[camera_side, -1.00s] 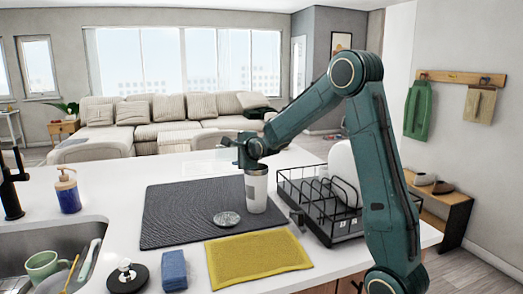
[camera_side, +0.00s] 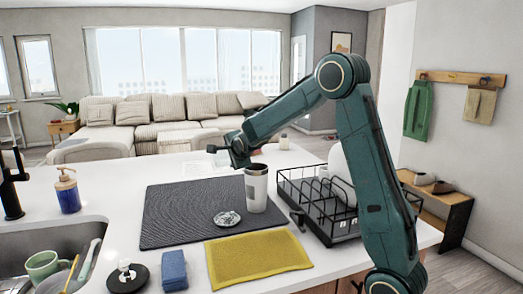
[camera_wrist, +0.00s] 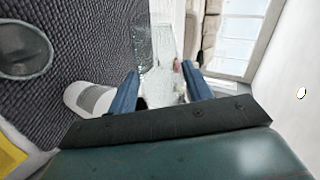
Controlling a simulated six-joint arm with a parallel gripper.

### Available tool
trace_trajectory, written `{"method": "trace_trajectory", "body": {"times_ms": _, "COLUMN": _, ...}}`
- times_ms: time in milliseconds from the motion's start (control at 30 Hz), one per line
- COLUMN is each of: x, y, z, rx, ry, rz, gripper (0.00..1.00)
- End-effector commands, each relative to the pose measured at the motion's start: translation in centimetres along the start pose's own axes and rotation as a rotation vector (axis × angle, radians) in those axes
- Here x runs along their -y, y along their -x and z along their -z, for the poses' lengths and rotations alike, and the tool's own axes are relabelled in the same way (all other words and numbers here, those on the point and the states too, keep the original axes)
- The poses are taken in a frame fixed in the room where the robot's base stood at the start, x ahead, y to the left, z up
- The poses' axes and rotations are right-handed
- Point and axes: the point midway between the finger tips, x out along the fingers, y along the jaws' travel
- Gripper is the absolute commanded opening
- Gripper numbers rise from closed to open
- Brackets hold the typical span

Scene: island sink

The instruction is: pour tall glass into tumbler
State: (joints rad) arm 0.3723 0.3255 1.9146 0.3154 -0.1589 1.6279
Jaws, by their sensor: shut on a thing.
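The tumbler (camera_side: 257,192) is white with a grey band and stands upright on the dark mat, its open top showing. It also shows in the wrist view (camera_wrist: 84,97), left of my fingers. My gripper (camera_side: 228,150) is just behind and left of the tumbler's rim in the side view. In the wrist view my gripper (camera_wrist: 165,92) has its two blue fingers around a clear, see-through thing, seemingly the tall glass (camera_wrist: 160,55). Its outline is faint, and I cannot tell its tilt or contents.
A round glassy disc (camera_side: 227,218) lies on the dark mat (camera_side: 175,215). A black dish rack (camera_side: 325,215) stands right of the tumbler. A yellow cloth (camera_side: 258,260) lies in front. The sink (camera_side: 30,245) and soap bottle (camera_side: 67,192) are at left.

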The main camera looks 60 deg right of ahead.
Motion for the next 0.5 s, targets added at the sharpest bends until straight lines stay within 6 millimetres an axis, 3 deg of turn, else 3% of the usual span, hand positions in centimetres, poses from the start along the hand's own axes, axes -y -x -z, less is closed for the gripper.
{"method": "trace_trajectory", "body": {"times_ms": 500, "x": -1.1, "y": -0.8, "z": -0.8, "rx": -0.096, "ry": 0.215, "rz": -0.090, "gripper": 0.23}}
